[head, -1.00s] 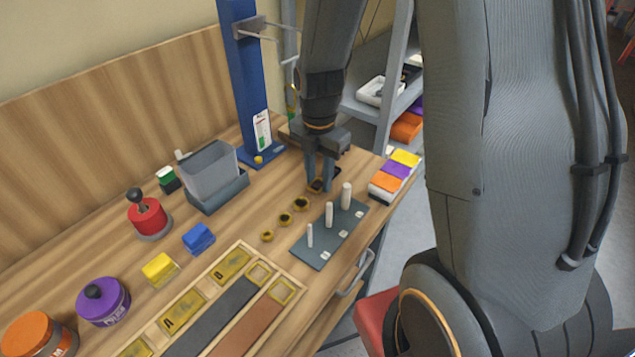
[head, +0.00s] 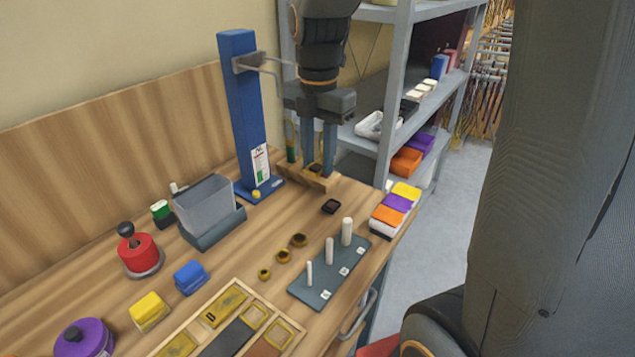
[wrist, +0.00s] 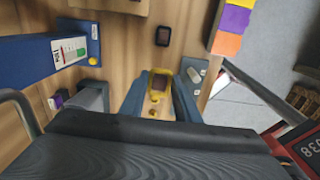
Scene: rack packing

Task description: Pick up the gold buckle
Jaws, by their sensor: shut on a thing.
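The gold buckle (wrist: 160,74) shows in the wrist view as a yellow frame between my two fingers. My gripper (wrist: 160,95) is shut on it. In the head view my gripper (head: 318,168) points down, in front of a wooden block by the blue column, and the buckle (head: 316,168) is a small dark-gold patch between the fingertips, mostly hidden. It appears held above the bench. Three dark-and-gold round pieces (head: 283,256) lie in a row on the bench.
A black square piece (head: 331,206) lies on the bench. A grey peg board (head: 325,285) with white pegs stands near the front edge. The blue column (head: 243,110), grey bin (head: 205,205), coloured boxes (head: 396,205) and wooden block (head: 318,183) surround my gripper.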

